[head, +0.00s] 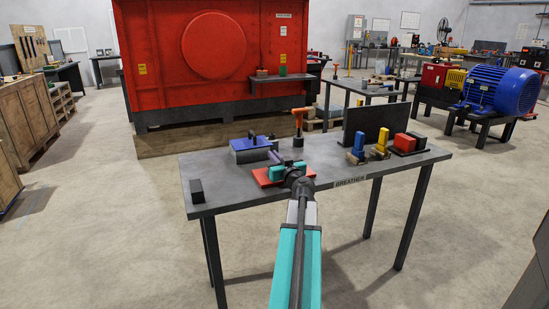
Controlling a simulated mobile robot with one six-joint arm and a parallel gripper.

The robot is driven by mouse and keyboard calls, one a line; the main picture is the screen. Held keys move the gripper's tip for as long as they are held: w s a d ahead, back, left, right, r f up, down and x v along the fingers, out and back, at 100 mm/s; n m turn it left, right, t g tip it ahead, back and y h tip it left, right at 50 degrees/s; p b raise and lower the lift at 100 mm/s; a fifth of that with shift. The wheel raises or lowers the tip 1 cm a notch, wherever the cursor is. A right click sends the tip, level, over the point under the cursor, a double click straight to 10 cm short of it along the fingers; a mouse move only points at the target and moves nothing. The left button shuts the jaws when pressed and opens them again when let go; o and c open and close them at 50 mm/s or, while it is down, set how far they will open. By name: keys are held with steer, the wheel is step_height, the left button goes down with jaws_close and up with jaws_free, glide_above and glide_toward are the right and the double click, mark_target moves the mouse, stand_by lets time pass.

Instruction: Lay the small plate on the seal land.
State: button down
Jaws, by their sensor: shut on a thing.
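My gripper (287,168) is over the front middle of the grey table, shut on a small piece that my own wrist largely hides. The piece fits the small plate, but its outline cannot be made out. Under and around the gripper is a flat red base (262,180) with a green block (275,174) on it. I cannot tell whether the held piece touches them. A blue-topped grey block (252,147) stands just behind and to the left. No surface can be clearly picked out as the seal land.
The table (225,195) has a BREATHER label on its front edge. A black block (196,190) stands at its left end. An orange-handled tool (299,125) stands behind the gripper. A dark upright panel (368,127) and blue, yellow and red blocks (404,143) occupy the right.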

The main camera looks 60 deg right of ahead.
steer(key=shift+f+b, duration=0.4)
steer(key=shift+b, duration=0.2)
stand_by(0.4)
steer(key=c, duration=1.8)
jaws_free()
steer(key=shift+c, duration=0.2)
steer(key=shift+s, duration=0.1)
steer(key=shift+v, duration=4.15)
steer(key=shift+a+f+b, duration=0.1)
steer(key=shift+b, duration=1.15)
steer(key=s+b, duration=0.1)
steer(key=b, duration=0.3)
steer(key=shift+a+b, duration=0.3)
steer(key=shift+b, duration=0.05)
steer(key=s+a+b, duration=0.1)
steer(key=b, duration=0.3)
steer(key=shift+b, duration=0.35)
steer(key=b+v, duration=0.2)
steer(key=b, duration=0.1)
steer(key=shift+s, duration=0.2)
steer(key=shift+s+a, duration=0.1)
steer(key=shift+a, duration=0.05)
